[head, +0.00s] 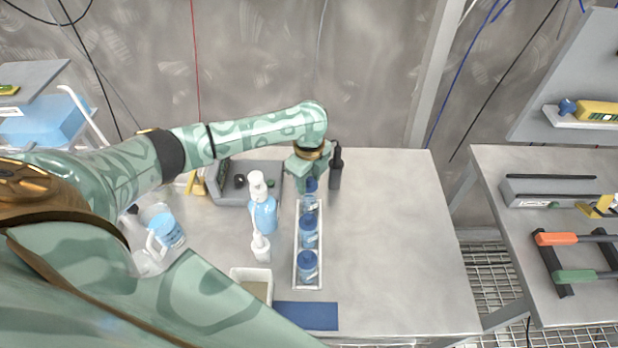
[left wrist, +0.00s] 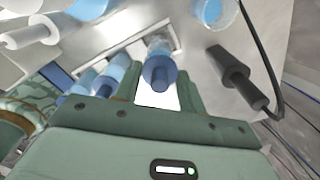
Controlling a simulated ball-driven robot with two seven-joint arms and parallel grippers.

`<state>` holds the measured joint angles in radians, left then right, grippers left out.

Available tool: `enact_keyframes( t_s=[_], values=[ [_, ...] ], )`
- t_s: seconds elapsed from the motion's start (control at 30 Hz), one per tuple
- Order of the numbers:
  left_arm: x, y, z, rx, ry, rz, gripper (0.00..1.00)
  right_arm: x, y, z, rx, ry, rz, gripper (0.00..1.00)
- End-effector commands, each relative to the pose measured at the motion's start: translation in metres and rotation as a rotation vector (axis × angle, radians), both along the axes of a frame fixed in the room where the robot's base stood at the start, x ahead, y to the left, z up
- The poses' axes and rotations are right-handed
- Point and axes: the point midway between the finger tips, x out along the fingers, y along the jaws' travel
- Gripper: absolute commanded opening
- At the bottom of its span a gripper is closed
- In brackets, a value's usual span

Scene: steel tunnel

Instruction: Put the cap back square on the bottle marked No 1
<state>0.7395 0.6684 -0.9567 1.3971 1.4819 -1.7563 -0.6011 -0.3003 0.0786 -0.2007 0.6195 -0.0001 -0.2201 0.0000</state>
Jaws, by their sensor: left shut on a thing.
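A white narrow rack (head: 296,270) holds three bottles in a row on the table. The near bottle (head: 307,272) and the middle bottle (head: 308,236) show blue tops. The far bottle (head: 309,204) stands below my left gripper (head: 311,180). My left gripper is shut on a dark blue cap (head: 311,185), also seen between the fingers in the left wrist view (left wrist: 158,73). The cap is at the mouth of the far bottle, which also shows in the left wrist view (left wrist: 158,47). I cannot tell whether it is seated or square. No bottle number is legible. My right gripper is not in view.
A pump bottle (head: 263,213) and a small white bottle (head: 260,247) stand left of the rack. A dark handheld item (head: 335,172) stands close right of the gripper. A blue mat (head: 307,316) lies in front. The table's right side is clear.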

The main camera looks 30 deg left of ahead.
Motion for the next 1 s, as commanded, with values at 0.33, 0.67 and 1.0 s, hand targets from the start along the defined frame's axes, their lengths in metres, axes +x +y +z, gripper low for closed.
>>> enact_keyframes(
  t_s=[0.33,0.67,1.0],
  values=[
    [0.0,0.001,0.0,0.0,0.0,0.0,0.19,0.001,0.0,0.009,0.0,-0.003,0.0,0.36],
    [0.0,0.001,-0.003,0.0,0.001,0.0,0.19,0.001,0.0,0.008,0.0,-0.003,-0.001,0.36],
    [-0.001,0.001,-0.014,0.0,0.001,0.0,0.19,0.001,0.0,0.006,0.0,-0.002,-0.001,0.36]
  ],
)
